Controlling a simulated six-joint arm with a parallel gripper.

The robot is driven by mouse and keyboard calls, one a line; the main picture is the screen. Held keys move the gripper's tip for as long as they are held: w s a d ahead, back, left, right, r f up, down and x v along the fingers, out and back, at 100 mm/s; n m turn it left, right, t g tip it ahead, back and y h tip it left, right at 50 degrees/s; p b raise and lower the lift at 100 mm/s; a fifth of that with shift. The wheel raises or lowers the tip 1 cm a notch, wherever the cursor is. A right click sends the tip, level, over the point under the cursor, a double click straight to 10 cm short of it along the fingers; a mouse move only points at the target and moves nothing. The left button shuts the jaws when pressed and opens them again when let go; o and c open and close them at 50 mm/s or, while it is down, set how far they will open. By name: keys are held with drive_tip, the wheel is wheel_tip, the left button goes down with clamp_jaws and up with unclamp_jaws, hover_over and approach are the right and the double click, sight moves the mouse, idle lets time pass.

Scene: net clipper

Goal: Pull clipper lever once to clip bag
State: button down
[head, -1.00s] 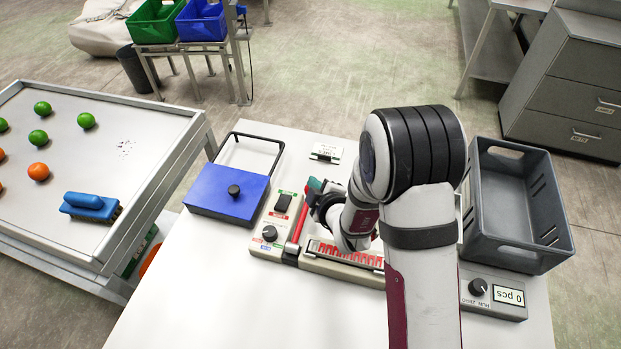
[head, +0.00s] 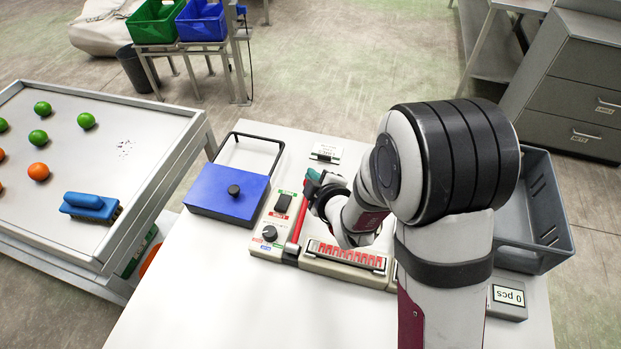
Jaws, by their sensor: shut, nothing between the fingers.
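The clipper (head: 350,268) stands on the white table, with a row of red clips in its front window. Its red lever (head: 301,224) runs along the left side, leaning back from a dark pivot at the front. My gripper (head: 316,188) is at the upper end of the lever, shut, with nothing seen in it. A teal part shows at its tip; I cannot tell whether the gripper touches the lever. My arm hides the clipper's right side. I cannot make out a bag.
A control box (head: 272,232) with a knob and switch is left of the lever. A blue-topped box (head: 228,192) with a black frame is further left. A grey crate (head: 541,225) and a counter reading "0 pcs" (head: 508,295) are at right, partly behind my arm. The table's front left is clear.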

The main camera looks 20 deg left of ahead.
drive_tip(key=shift+r, duration=0.1)
drive_tip(key=r, duration=0.2)
drive_tip(key=s+r, duration=0.1)
drive_tip(key=r, duration=0.1)
drive_tip(key=shift+s+r, duration=0.2)
drive_tip(key=shift+r, duration=0.1)
idle(0.6)
drive_tip(key=s+d+r+m+g+h, duration=0.1)
drive_tip(key=s+d+m+g+h, duration=0.2)
drive_tip(key=d+m, duration=0.4)
drive_tip(key=s+d+r+m+g+h, duration=0.1)
drive_tip(key=s+d+m+h, duration=0.1)
drive_tip(key=s+d+m, duration=0.55)
drive_tip(key=s+d+r+m+g, duration=0.1)
drive_tip(key=s+d+m+g, duration=0.1)
drive_tip(key=s, duration=0.6)
drive_tip(key=s+d+r+m+g, duration=0.2)
drive_tip(key=s+m+g, duration=0.2)
drive_tip(key=s+m, duration=0.3)
drive_tip(key=shift+s+d+r, duration=0.15)
drive_tip(key=shift+s+d, duration=0.2)
drive_tip(key=shift+s, duration=0.75)
